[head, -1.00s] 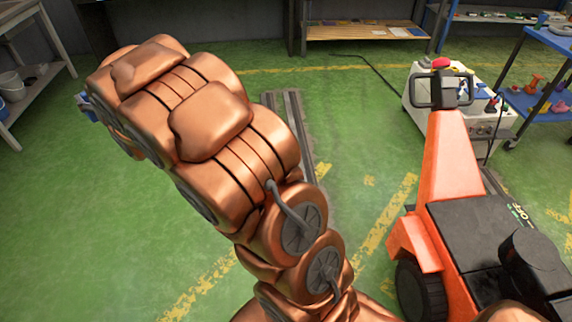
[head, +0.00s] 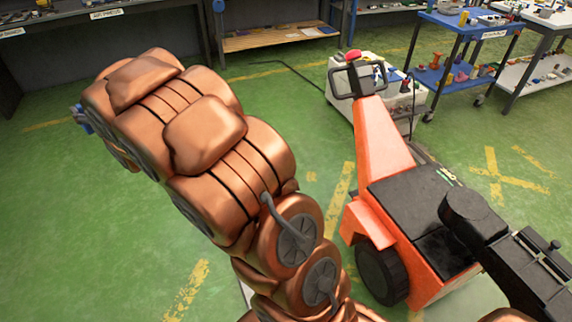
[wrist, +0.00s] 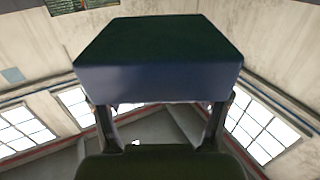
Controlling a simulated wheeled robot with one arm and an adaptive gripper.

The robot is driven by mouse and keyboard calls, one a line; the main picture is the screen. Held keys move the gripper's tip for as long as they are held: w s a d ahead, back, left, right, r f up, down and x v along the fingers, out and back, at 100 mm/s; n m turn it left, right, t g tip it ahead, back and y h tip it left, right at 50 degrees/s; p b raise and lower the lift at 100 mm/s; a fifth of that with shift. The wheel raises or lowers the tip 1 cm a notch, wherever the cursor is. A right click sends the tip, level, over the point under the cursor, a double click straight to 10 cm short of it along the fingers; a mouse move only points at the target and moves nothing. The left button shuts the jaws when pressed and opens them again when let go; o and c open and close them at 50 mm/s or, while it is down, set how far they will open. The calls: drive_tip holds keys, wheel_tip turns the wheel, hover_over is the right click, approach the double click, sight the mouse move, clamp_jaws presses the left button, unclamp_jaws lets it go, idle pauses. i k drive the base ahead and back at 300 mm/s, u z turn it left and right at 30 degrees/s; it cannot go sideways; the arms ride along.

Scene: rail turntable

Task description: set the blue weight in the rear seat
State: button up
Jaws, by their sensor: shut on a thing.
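In the wrist view, the blue weight (wrist: 160,82) is a dark blue block with a nearly black top face. My gripper (wrist: 160,112) is shut on it, with one finger on each side. Behind the block, the wrist view shows walls and windows, with no surface touching it. In the head view, my copper-coloured arm reaches to the upper left. A small blue patch (head: 82,119) shows past its end; I cannot tell if it is the weight. The arm hides the gripper there. I see no seat or turntable in either view.
An orange wheeled machine (head: 382,140) with a black handle stands close on the right. Behind it are a white cart (head: 405,100) and a blue shelf trolley (head: 455,75). Green floor (head: 60,220) at left is clear.

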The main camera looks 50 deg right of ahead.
sight(514, 253)
drive_tip(key=k, duration=1.5)
drive_tip(key=z, duration=0.95)
